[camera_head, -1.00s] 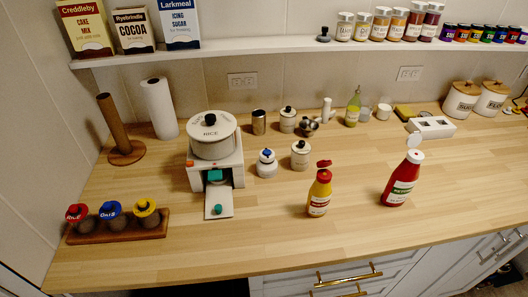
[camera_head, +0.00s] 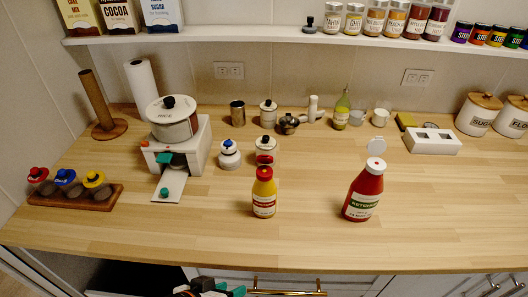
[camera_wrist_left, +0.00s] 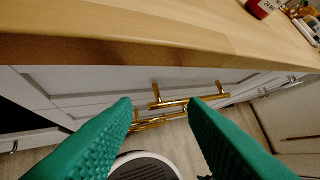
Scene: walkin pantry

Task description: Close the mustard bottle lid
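The yellow mustard bottle (camera_head: 264,198) stands upright near the front middle of the counter. Its red lid (camera_head: 264,159) is flipped up above the red cap, in front of a white jar. The red ketchup bottle (camera_head: 363,196) stands to its right with its white lid raised. My left gripper (camera_head: 230,289) is at the bottom edge of the head view, below the counter's front edge, apart from both bottles. In the left wrist view its two green fingers (camera_wrist_left: 160,105) are spread, with nothing between them. The mustard bottle is not in the wrist view. My right gripper is not seen.
The counter's front edge (camera_wrist_left: 150,48) and gold drawer handles (camera_head: 285,286) are close to my left gripper. A white dispenser (camera_head: 184,150), a wooden rack of bottles (camera_head: 75,194) and several jars stand left and behind. Counter space around the bottles is clear.

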